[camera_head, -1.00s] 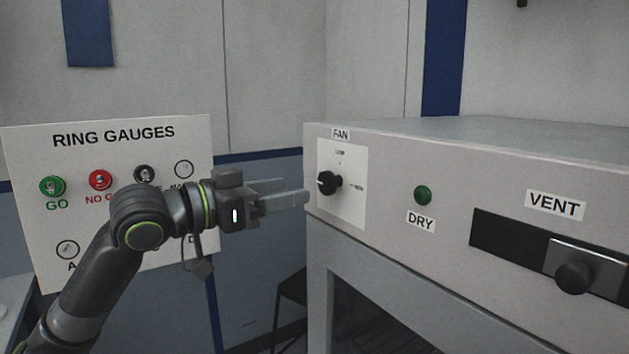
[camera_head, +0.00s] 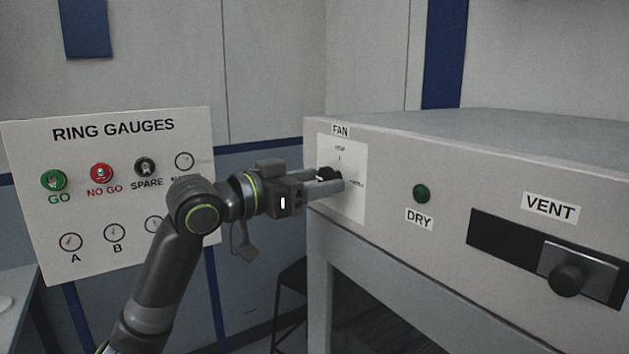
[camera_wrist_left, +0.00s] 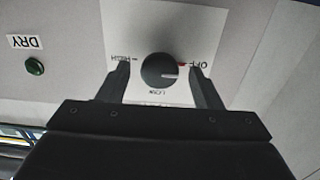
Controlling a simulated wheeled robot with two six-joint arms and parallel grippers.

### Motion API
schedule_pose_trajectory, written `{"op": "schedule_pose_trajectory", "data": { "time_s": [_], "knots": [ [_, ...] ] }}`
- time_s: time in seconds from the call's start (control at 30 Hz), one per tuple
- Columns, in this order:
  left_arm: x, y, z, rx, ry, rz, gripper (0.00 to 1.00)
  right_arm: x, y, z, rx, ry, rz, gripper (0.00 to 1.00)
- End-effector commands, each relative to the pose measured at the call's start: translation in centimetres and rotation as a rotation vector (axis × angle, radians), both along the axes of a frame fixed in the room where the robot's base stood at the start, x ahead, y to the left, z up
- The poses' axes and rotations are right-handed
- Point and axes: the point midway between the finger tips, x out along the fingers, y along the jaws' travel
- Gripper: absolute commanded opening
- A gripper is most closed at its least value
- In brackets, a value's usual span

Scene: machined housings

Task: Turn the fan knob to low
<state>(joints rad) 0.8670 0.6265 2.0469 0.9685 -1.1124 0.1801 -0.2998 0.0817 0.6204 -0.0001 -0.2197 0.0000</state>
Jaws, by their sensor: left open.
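The black fan knob (camera_head: 327,173) sits on a white plate (camera_head: 352,205) under the FAN label on the grey machine's front. In the left wrist view the knob (camera_wrist_left: 160,70) shows between the two fingers, with a white pointer line turned toward the word OFF. The LOW mark shows on the plate just below the knob in that view. My left gripper (camera_head: 335,180) is open, its fingers on either side of the knob, with a visible gap to it in the wrist view. In the head view the fingers partly hide the knob. My right gripper is not in view.
On the machine front are a green DRY button (camera_head: 421,194) and a VENT slider with a black knob (camera_head: 567,280). A RING GAUGES board (camera_head: 115,215) with hooks and rings stands at the left, behind my left arm.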

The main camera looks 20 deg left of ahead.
Motion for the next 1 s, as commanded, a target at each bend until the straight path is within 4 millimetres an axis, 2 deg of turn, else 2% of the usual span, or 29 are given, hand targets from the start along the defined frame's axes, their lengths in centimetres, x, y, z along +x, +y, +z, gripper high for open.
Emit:
{"op": "schedule_pose_trajectory", "data": {
  "time_s": [0.07,0.4,0.73,1.0],
  "knots": [
    [-0.01,0.01,0.01,0.0,0.0,0.0,0.59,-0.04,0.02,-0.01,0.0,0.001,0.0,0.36],
    [-0.02,0.02,0.02,0.0,0.0,0.0,0.15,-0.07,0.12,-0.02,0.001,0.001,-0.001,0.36],
    [-0.02,0.02,0.0,0.039,-0.03,0.0,0.15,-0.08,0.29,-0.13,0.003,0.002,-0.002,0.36],
    [-0.01,0.02,-0.03,0.178,-0.14,0.0,0.15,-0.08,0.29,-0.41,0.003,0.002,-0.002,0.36]
  ]
}}
